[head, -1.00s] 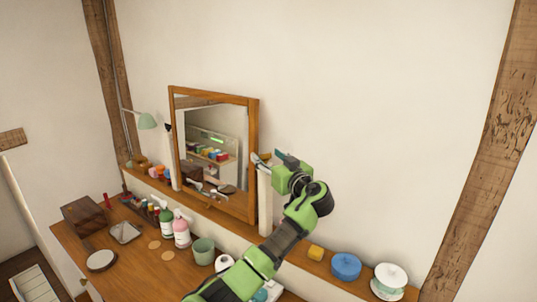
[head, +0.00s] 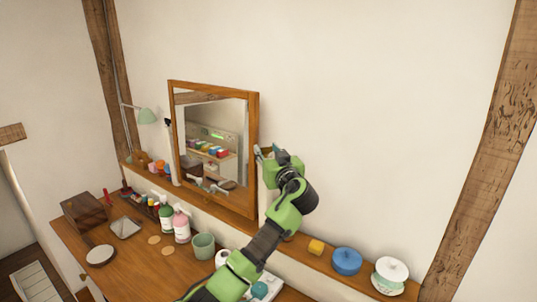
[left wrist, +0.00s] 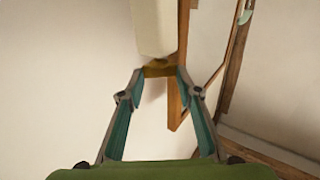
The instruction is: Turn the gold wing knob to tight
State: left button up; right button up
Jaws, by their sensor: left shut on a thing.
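The gold wing knob (left wrist: 159,70) shows in the left wrist view, at the end of a cream post (left wrist: 153,28). My left gripper (left wrist: 160,74) is shut on it, one fingertip on each side. In the head view my left gripper (head: 264,152) is at the right side of a wood-framed mirror (head: 253,130), at the cream post. The gripper hides the knob there. No tight mark is readable in either view. My right gripper is not in view.
A pink bottle (head: 181,226) and a green cup (head: 204,246) stand on the wooden table (head: 135,270) below. The wall at right is clear.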

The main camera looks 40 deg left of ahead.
pick_arm(q)
jog(key=shift+s+a+m+t+h, duration=0.15)
jog(key=shift+s+m+t+h, duration=0.05)
jog(key=shift+m+t+h, duration=1)
jog(key=shift+s+a+m+t+h, duration=0.15)
jog(key=shift+m+t+h, duration=0.8)
jog(key=shift+t, duration=0.35)
jog(key=o, duration=1.1)
jog(key=shift+o, duration=0.2)
jog(key=v, duration=1.2)
jog(key=shift+a, duration=0.1)
